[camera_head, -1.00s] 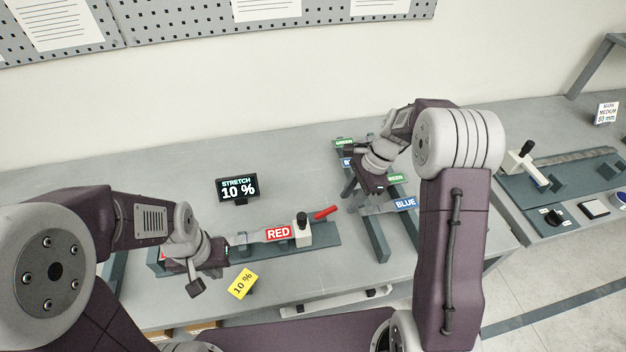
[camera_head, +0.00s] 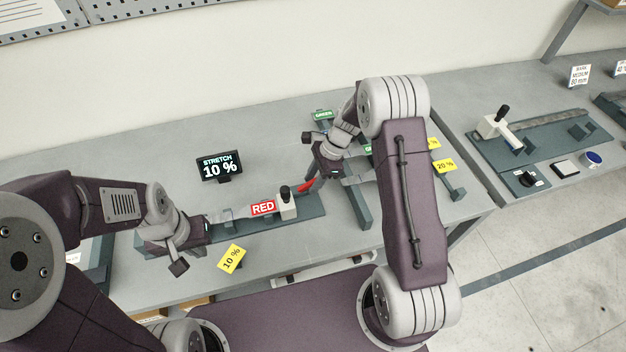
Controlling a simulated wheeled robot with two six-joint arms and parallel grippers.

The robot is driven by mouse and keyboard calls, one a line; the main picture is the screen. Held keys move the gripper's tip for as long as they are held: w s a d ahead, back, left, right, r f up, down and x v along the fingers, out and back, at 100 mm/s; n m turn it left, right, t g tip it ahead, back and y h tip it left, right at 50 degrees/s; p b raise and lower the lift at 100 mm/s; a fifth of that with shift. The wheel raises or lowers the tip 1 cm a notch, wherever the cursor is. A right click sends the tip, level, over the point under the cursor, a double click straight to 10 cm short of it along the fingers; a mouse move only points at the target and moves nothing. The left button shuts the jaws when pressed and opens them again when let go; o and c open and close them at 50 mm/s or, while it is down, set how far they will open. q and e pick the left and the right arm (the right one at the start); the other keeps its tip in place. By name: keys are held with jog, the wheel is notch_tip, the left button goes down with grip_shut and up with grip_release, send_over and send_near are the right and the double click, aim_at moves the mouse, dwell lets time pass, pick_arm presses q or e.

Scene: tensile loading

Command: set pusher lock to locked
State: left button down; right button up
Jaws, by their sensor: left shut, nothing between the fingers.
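The tensile rig (camera_head: 258,232) is a long dark bar on the bench. A red label (camera_head: 263,208) reads RED on a strip along it. A pale block with a black knob (camera_head: 287,203) stands toward its right end. A red lever (camera_head: 306,186), which looks like the pusher lock, sticks out just right of the block, tilted up to the right. My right gripper (camera_head: 315,168) is just above the lever's upper end. Its fingertips are unclear, so I cannot tell whether it touches. My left gripper (camera_head: 182,252) is shut and empty by the rig's left end.
A display (camera_head: 220,167) reading STRETCH 10 % stands behind the rig. A yellow 10 % card (camera_head: 231,258) stands in front. A rack with green and yellow labels (camera_head: 362,207) is behind my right arm. A second fixture (camera_head: 540,140) stands at right.

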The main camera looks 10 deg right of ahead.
jog(key=shift+d, duration=0.1)
grip_shut()
jog(key=shift+w, duration=0.1)
dwell(1.1)
